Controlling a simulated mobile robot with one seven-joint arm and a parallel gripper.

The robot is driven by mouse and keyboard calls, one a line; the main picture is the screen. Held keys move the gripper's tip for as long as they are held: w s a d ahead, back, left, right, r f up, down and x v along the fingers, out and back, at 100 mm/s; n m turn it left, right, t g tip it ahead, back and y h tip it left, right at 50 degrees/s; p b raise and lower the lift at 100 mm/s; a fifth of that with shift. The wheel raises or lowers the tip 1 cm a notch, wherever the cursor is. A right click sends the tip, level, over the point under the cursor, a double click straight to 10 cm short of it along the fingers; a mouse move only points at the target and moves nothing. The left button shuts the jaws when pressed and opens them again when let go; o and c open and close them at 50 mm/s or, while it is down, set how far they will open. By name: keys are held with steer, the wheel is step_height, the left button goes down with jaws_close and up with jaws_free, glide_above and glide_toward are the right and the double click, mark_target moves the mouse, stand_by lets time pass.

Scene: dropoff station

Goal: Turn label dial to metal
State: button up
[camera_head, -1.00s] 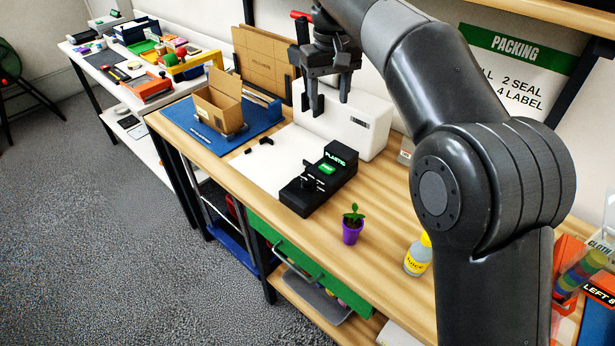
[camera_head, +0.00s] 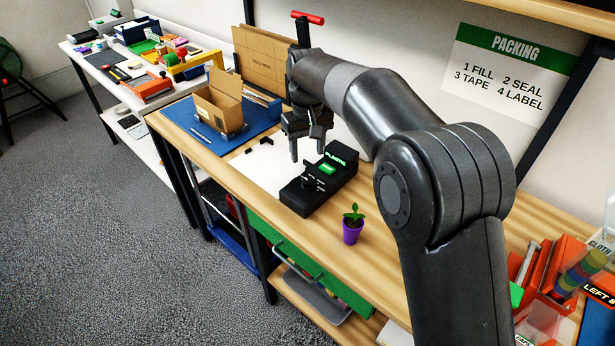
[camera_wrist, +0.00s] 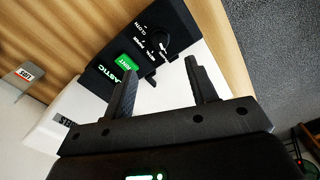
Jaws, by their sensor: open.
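The black label printer (camera_head: 318,184) stands on the wooden bench, its small screen reading PLASTIC and a green button beside it. Its dark dial (camera_head: 313,183) is on the front part of the top; in the wrist view the dial (camera_wrist: 164,42) sits among small white labels, beyond the fingertips. My gripper (camera_head: 307,156) is above and just behind the printer in the head view, pointing down, its fingers apart and empty. In the wrist view my gripper (camera_wrist: 160,72) shows both fingers spread, with the green button (camera_wrist: 126,63) near the left finger. Nothing touches the dial.
A purple pot with a plant (camera_head: 352,226) stands right of the printer. An open cardboard box (camera_head: 219,104) sits on a blue mat (camera_head: 184,124) to the left. A white machine behind is mostly hidden by my arm in the head view. A red-handled post (camera_head: 306,18) rises behind.

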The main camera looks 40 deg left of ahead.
mark_target(307, 180)
step_height(307, 180, down, 10)
steer(key=shift+r, duration=0.1)
steer(key=shift+c, duration=0.5)
steer(key=c, duration=0.9)
steer(key=shift+o, duration=0.2)
steer(key=shift+m, duration=0.4)
steer(key=m, duration=0.4)
steer(key=shift+m, duration=2.5)
